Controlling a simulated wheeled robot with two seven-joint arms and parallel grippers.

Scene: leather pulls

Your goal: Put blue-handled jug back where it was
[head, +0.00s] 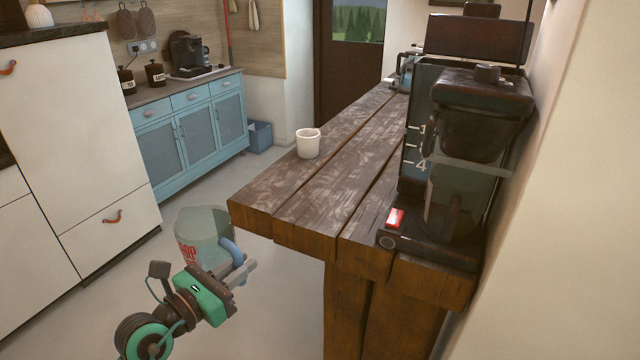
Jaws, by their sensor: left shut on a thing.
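The blue-handled jug (203,232) is a pale, clear-looking vessel with red lettering and a blue handle (236,256). It is held off the table, in front of and left of the table's near left corner, over the floor. My left gripper (238,268) is shut on the jug at its blue handle, on the jug's right side. The jug looks roughly upright. The wooden table (290,195) runs away from me on the right. My right gripper is not in view.
A white cup (308,143) stands near the table's left edge. A dark coffee machine (470,150) with a red switch fills the table's near right. A grey-blue appliance (406,72) is at the far end. The table's near middle is clear. White drawers (70,150) stand left.

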